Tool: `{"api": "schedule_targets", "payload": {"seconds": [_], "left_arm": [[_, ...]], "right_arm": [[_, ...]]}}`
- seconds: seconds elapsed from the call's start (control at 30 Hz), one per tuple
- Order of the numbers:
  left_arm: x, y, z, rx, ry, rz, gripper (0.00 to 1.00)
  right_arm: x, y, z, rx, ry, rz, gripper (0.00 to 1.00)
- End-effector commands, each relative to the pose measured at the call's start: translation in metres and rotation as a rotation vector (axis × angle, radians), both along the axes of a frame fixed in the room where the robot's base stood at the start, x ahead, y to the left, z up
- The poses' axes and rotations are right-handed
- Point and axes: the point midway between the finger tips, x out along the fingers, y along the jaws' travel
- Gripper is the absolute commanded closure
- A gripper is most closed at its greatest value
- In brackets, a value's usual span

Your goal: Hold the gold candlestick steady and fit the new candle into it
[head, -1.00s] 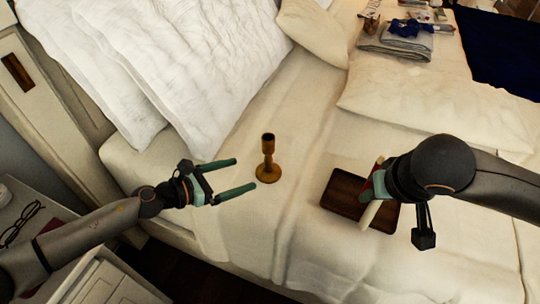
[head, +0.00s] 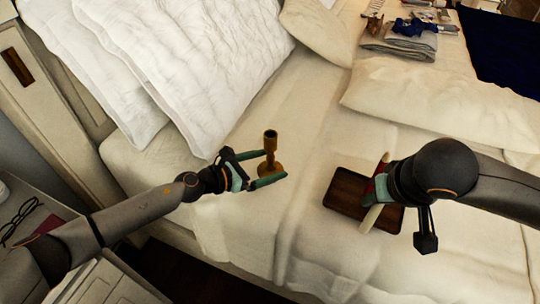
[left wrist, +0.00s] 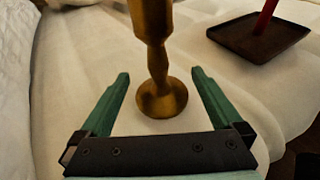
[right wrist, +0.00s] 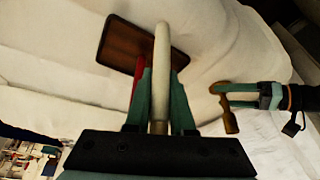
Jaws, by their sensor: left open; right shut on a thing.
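The gold candlestick (head: 270,143) stands upright on the bed, its socket empty at the top. My left gripper (head: 272,166) is open, with one finger on either side of the candlestick's stem. In the left wrist view the stem and round base (left wrist: 161,98) show between the spread fingers, with gaps on both sides. My right gripper (head: 378,189) is shut on a cream candle (right wrist: 162,50), which sticks out past its fingertips above the tray. A red candle (right wrist: 138,82) shows beside its left finger; it also shows over the tray in the left wrist view (left wrist: 265,17).
A dark wooden tray (head: 345,190) lies on the bed, right of the candlestick. White pillows (head: 180,60) lean at the back left. Folded grey cloth (head: 400,42) and small items lie far back. The sheet between candlestick and tray is clear. A nightstand with glasses (head: 22,218) is at left.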

Motion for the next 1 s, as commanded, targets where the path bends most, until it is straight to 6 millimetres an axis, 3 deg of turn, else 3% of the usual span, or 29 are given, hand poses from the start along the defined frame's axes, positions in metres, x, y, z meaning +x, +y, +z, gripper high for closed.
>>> {"api": "schedule_targets", "payload": {"seconds": [0.07, 0.9, 1.0], "left_arm": [[0.0000, 0.0000, 0.0003, 0.000, 0.000, 0.000, 0.00], [-0.0002, 0.0003, 0.0002, 0.000, 0.000, 0.000, 0.93], [-0.0001, 0.0003, 0.0002, 0.000, 0.000, 0.000, 1.00]], "right_arm": [[0.0000, 0.0001, 0.0002, 0.000, 0.000, 0.000, 1.00], [0.0001, 0.0001, 0.0001, 0.000, 0.000, 0.000, 1.00], [0.0001, 0.0001, 0.0001, 0.000, 0.000, 0.000, 1.00]]}}
